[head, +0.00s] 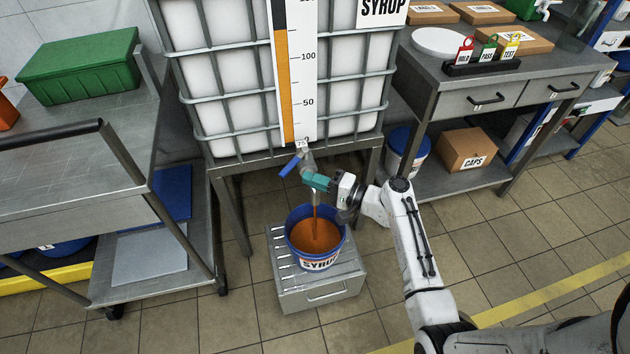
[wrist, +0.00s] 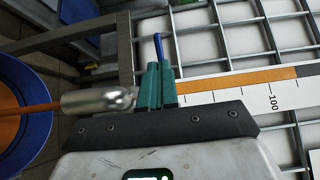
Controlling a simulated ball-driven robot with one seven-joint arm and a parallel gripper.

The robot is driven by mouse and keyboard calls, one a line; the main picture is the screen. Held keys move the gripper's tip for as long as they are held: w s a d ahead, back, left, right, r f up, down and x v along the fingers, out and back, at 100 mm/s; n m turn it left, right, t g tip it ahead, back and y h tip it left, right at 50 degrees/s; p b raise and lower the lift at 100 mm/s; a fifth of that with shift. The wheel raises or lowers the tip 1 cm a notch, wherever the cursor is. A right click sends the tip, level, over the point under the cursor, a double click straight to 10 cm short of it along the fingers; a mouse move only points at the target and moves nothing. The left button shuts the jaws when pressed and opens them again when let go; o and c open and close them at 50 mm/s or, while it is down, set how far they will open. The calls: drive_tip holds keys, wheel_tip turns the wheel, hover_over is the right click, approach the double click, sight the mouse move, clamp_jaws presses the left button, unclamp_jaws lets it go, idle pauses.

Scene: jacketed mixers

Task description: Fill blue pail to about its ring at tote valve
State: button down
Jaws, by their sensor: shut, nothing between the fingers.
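The blue pail (head: 316,241), labelled SYRUP, stands upright on a grey metal step under the tote valve. Orange syrup (head: 312,236) fills much of it, its surface below the rim; I cannot make out the ring. An orange stream falls from the metal spout (wrist: 98,100) into the pail, whose blue wall (wrist: 36,138) shows at the left of the wrist view. The valve's blue lever (head: 289,167) points down-left; it also shows in the wrist view (wrist: 159,47). My gripper (head: 306,178) has its teal fingers shut and empty, right beside the lever; whether they touch it is unclear.
The caged SYRUP tote (head: 235,110) with its level scale stands behind on a metal frame. The grey step (head: 322,293) bears the pail. A steel cart (head: 75,195) stands left. A bench (head: 452,91) stands right, with a CAPS box (head: 466,149) on its lower shelf.

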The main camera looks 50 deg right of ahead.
drive_tip(key=a+v, duration=0.1)
drive_tip(key=v, duration=0.9)
drive_tip(key=m+h+b, duration=0.2)
approach(290, 167)
drive_tip(key=w+a, duration=0.1)
drive_tip(key=w, duration=0.5)
drive_tip(key=shift+f, duration=0.5)
drive_tip(key=shift+w+a+h+p, duration=0.15)
drive_tip(key=shift+a+h+p, duration=0.15)
drive_tip(key=shift+h, duration=0.1)
